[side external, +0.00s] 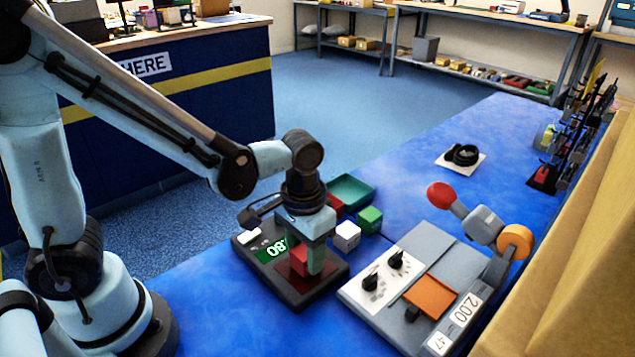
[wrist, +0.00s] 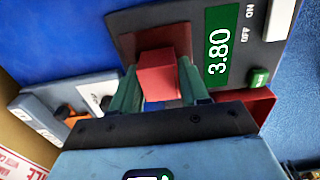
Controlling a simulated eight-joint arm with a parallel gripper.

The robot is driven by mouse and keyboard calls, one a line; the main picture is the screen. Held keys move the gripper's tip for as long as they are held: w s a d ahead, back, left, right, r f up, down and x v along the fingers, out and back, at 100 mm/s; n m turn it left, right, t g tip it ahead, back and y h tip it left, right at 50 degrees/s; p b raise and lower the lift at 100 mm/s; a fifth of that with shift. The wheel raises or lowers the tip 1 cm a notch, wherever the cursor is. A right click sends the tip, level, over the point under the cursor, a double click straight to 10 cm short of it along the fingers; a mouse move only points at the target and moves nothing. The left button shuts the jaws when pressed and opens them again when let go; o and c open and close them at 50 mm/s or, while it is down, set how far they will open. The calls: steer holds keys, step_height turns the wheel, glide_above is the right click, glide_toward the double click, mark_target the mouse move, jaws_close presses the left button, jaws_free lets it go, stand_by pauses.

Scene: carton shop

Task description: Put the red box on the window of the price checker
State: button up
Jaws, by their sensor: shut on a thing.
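The price checker is a dark flat device (side external: 325,290) with a green display (side external: 268,252) and a dark red window. In the wrist view the display (wrist: 220,45) reads 3.80 and the window (wrist: 138,40) lies beside it. My gripper (side external: 314,268) points down over the window and is shut on the red box (wrist: 157,77). The box sits between the two green fingers (wrist: 158,85), over the window in the wrist view. In the side view the fingers partly hide the box (side external: 298,257). I cannot tell whether its underside touches the window.
A white cube (side external: 347,235), a green box (side external: 370,219), a red item (side external: 336,206) and a teal tray (side external: 352,189) stand close behind the checker. A grey machine with knobs and an orange plate (side external: 430,296) stands to the right. The blue table (side external: 215,318) is clear at front left.

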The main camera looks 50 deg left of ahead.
mark_target(305, 250)
steer(key=shift+f, duration=0.15)
steer(key=o, duration=1.1)
steer(key=shift+o, duration=0.2)
step_height(305, 250, up, 12)
steer(key=s+a+f+t, duration=0.1)
steer(key=a+f+t, duration=0.1)
steer(key=a+t, duration=0.5)
steer(key=shift+a, duration=0.4)
